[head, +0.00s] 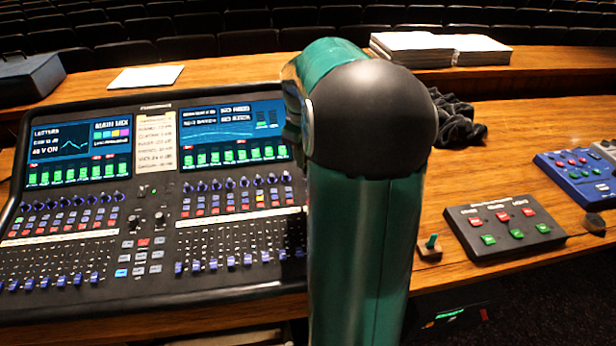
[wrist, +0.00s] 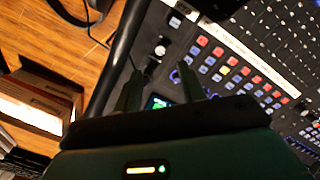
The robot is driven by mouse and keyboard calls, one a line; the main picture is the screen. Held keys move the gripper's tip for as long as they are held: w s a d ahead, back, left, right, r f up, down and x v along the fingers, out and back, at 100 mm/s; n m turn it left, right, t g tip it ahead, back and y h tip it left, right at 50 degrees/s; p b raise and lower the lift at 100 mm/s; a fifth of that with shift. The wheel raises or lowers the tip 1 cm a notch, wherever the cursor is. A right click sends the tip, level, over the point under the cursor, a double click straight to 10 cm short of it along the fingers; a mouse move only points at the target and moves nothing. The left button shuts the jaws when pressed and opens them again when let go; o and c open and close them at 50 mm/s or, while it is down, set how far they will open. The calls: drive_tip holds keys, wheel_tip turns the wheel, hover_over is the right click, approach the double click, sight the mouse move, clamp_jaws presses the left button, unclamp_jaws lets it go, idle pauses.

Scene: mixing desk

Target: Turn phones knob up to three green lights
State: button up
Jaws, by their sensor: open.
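The mixing desk (head: 150,215) fills the left half of the head view, and its right end is hidden behind my arm. In the wrist view my gripper (wrist: 161,72) is open, its two dark fingers apart over the edge part of the desk (wrist: 220,25). A small lit screen with green on it (wrist: 158,102) shows between the fingers, low down. A small round knob (wrist: 160,49) stands just beyond the fingertips. I cannot read any label, so I cannot tell which knob is the phones knob or how many green lights are lit. My gripper is hidden in the head view.
A black button box (head: 504,226) and a blue box (head: 582,178) lie on the wooden table to the right. A small switch (head: 430,246) is near my arm. A black cloth (head: 458,120) lies behind. A cable (wrist: 88,15) shows on the wood in the wrist view.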

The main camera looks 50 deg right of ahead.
drive_tip(key=f, duration=0.6)
drive_tip(key=d+f, duration=0.1)
drive_tip(key=f, duration=0.2)
clamp_jaws()
